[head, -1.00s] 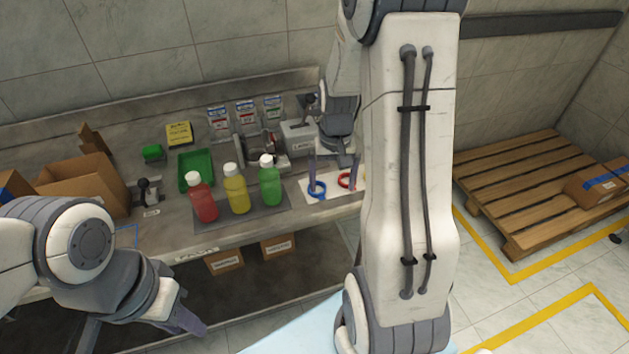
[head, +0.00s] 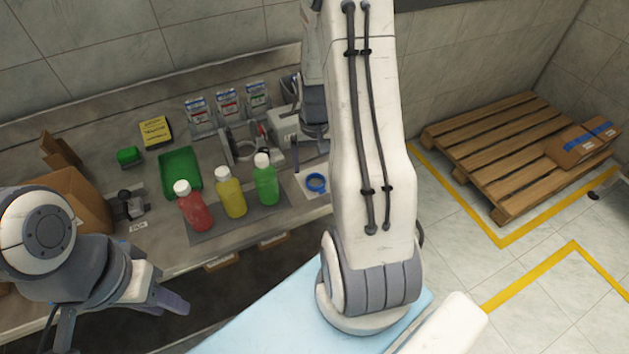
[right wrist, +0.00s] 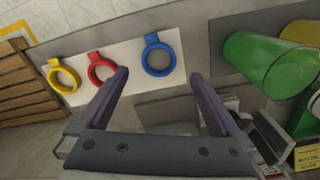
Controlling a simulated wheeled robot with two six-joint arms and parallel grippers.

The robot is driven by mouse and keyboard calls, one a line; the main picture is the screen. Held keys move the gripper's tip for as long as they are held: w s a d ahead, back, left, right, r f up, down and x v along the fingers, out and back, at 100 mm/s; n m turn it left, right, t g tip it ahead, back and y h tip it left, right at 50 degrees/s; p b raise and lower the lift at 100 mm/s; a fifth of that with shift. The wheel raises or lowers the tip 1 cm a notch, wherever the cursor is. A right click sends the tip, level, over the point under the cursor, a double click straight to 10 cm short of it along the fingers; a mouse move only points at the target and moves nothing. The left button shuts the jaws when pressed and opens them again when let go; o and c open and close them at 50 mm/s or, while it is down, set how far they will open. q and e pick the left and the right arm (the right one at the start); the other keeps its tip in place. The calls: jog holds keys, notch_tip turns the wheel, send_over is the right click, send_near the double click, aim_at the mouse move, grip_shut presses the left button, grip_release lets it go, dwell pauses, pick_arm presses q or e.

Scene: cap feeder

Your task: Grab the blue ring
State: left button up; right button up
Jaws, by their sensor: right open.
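The blue ring (head: 316,183) lies on a white sheet on the bench in the head view, just left of my right arm. In the right wrist view the blue ring (right wrist: 159,57) lies flat with its tab up, beyond and between the fingertips. My right gripper (right wrist: 158,75) is open and empty above the sheet. A red ring (right wrist: 101,70) and a yellow ring (right wrist: 63,77) lie to the left of the blue one; my arm hides them in the head view. My left gripper (head: 172,309) hangs at the lower left, in front of the bench; its jaws are unclear.
Red (head: 194,208), yellow (head: 231,194) and green (head: 265,182) bottles stand on a dark mat left of the ring. A green tray (head: 180,173) and card dispensers (head: 228,110) are behind. A wooden pallet (head: 510,150) lies on the floor at right.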

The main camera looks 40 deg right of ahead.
aim_at(316, 185)
jog(key=f, duration=0.3)
jog(key=f+p, duration=0.1)
jog(key=f, duration=0.1)
jog(key=shift+s+f, duration=0.1)
jog(key=shift+s, duration=0.15)
jog(key=c, duration=1.4)
